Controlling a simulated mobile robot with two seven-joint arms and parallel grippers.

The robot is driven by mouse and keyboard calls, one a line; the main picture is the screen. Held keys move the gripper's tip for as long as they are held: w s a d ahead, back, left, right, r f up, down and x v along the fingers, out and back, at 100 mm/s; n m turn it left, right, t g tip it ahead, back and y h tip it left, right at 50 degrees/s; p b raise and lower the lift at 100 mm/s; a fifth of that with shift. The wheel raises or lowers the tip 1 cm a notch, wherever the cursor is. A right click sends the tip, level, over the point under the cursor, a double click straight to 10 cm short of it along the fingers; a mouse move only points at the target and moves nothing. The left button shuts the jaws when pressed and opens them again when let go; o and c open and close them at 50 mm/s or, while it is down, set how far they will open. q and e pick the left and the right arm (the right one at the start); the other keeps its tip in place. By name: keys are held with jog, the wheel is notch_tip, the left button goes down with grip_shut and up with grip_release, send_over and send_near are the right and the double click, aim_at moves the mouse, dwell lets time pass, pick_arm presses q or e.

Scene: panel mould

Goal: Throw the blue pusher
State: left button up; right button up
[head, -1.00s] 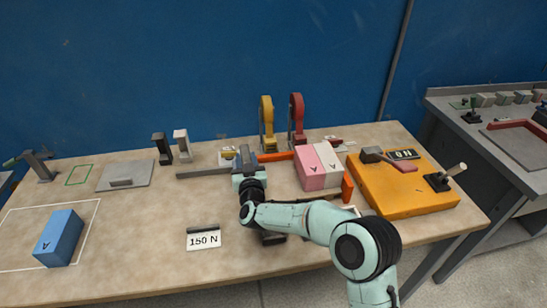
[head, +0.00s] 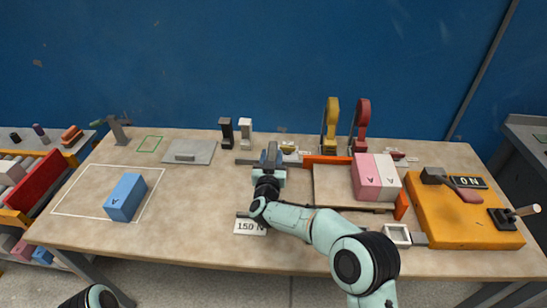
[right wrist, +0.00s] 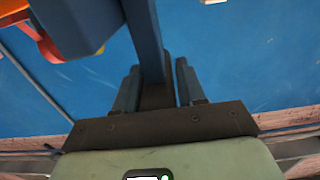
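The blue pusher's handle shows in the right wrist view as a blue bar (right wrist: 150,45) running up between my right gripper's fingers (right wrist: 157,90). A narrow gap shows at the right finger, so the fingers stand around the bar rather than clamped on it. In the head view my right gripper (head: 269,165) is at the bench's middle, by the dark blue pusher (head: 271,150), left of the orange fence. The gripper and wrist hide most of the pusher there. My left gripper is not in view.
The bench (head: 205,205) also holds yellow (head: 331,120) and red (head: 361,122) upright handles, a pink-and-white block (head: 377,178), an orange plate (head: 460,225), a blue block (head: 125,197) and a 150 N card (head: 250,227). Bare bench lies left of my gripper.

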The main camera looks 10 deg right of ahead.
jog(key=shift+o, duration=1.1)
jog(key=shift+a, duration=0.35)
jog(key=shift+d, duration=0.15)
jog(key=shift+s, duration=0.15)
jog(key=b+v, duration=0.1)
jog(key=v, duration=1.2)
jog(key=shift+b, duration=0.35)
jog(key=shift+f, duration=0.1)
